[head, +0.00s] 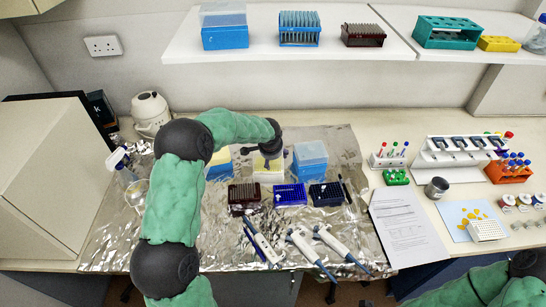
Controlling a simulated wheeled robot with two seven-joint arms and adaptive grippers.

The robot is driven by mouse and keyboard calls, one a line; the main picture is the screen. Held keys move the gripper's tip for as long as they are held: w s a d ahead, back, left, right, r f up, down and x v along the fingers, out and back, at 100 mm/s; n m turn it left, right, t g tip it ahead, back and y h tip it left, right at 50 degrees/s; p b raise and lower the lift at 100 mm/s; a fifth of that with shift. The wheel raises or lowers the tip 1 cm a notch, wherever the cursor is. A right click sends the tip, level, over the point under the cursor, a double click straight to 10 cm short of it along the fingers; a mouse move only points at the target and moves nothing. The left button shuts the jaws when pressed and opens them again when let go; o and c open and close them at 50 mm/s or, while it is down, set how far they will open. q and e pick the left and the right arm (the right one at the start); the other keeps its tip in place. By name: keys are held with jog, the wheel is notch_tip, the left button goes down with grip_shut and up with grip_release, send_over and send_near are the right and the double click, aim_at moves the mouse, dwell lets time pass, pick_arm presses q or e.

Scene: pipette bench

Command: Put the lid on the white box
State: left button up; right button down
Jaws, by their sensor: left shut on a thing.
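A pale white box (267,175) with a yellowish tone stands on the foil-covered bench, in the middle of the back row. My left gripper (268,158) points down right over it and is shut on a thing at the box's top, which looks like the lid. The lid is small, pale and partly hidden by the gripper, so I cannot tell whether it touches the box. My right arm shows at the lower right, but its gripper is out of view.
Tip racks (290,194) and several pipettes (310,247) lie in front. A shelf (270,47) hangs above the back.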

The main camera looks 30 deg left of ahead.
pick_arm(q)
jog(key=shift+f+b, duration=0.35)
jog(key=shift+b, duration=0.1)
dwell(0.6)
jog(key=shift+f+b, duration=0.5)
jog(key=shift+f, duration=0.2)
jog(key=shift+f+b, duration=0.3)
jog(key=shift+b, duration=0.25)
jog(key=shift+f, duration=0.1)
dwell(0.4)
jog(key=o, duration=1)
